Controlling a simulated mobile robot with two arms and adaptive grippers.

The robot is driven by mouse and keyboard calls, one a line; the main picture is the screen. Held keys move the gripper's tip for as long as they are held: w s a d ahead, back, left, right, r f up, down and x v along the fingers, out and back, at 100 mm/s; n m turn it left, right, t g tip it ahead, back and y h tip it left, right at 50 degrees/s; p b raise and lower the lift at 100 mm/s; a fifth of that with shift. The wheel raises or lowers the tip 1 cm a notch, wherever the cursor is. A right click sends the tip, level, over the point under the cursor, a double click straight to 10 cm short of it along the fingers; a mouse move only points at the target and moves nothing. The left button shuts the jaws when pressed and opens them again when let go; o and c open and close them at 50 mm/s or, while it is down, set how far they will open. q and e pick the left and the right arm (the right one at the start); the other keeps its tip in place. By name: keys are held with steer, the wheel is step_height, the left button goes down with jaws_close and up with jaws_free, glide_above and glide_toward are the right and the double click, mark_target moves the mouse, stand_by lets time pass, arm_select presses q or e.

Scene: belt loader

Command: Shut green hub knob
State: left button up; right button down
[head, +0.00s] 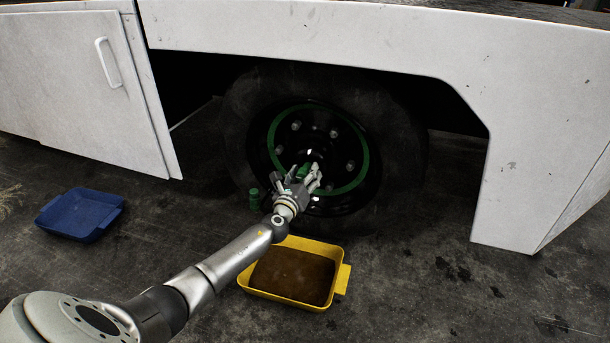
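My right gripper is not in view.
A small green cylinder (254,198) stands by the tyre's lower left. A yellow tray (340,284) with brown contents lies below my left arm. A blue tray (80,214) is at left. White body panels (330,32) frame the wheel (245,130).

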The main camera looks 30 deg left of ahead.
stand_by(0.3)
arm_select(q)
steer(key=v, duration=1.2)
steer(key=shift+d+r, duration=0.1)
steer(key=shift+r, duration=0.05)
